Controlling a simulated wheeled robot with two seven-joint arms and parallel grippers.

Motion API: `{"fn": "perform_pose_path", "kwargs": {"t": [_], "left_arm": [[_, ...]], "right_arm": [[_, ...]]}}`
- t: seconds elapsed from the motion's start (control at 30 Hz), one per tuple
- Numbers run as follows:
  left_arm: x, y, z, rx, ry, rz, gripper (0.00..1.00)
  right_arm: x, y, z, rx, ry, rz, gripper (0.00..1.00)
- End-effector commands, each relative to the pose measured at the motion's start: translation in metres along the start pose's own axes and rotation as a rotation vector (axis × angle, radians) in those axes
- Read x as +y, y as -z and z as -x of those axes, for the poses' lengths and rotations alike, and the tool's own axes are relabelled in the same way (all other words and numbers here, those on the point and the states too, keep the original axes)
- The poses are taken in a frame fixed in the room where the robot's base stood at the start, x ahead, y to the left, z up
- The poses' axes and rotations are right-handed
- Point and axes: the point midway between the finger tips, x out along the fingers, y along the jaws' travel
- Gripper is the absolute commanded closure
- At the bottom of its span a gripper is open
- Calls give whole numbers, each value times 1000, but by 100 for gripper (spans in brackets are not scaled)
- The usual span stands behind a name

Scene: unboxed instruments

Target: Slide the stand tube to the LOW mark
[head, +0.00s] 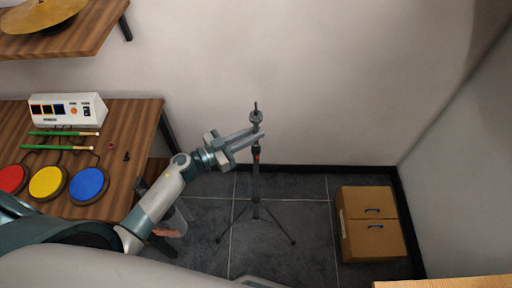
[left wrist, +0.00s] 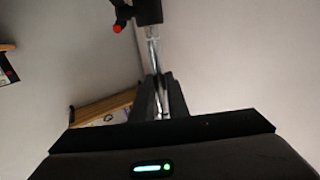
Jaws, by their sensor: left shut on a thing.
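The black tripod stand (head: 256,182) stands upright on the floor against the back wall, its legs spread. Its thin tube rises to a small rounded top piece (head: 256,117) with a short rod above. My left gripper (head: 259,134) reaches in from the left and is shut on the tube just below that top piece. In the left wrist view the shiny tube (left wrist: 153,58) runs between the fingers (left wrist: 156,97). A black collar (left wrist: 149,12) with a red-tipped knob (left wrist: 117,29) shows there; red also shows below the gripper in the head view (head: 256,156). I cannot make out any LOW mark. My right gripper is out of view.
A wooden table (head: 135,128) at left holds red, yellow and blue pads (head: 88,184), green sticks (head: 62,133) and a white box (head: 67,109). A shelf (head: 80,35) with a cymbal is above. A cardboard box (head: 371,241) sits on the floor at right. Floor around the stand is clear.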

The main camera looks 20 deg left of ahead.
Motion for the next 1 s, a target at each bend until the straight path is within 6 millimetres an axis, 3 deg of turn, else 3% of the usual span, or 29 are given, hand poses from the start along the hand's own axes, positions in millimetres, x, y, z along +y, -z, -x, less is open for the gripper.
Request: {"fn": "perform_pose_path", "kwargs": {"t": [0.67, 0.7, 0.77, 1.0], "left_arm": [[1, -15, 1, -4, -1, 2, 100], [1, -15, 1, -4, -1, 1, 77], [1, -15, 1, -3, -1, 1, 64], [0, -14, 0, -1, 0, 0, 64]], "right_arm": [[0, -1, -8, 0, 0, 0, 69], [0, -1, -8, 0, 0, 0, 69], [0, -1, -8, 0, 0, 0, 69], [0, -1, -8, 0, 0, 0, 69]]}}
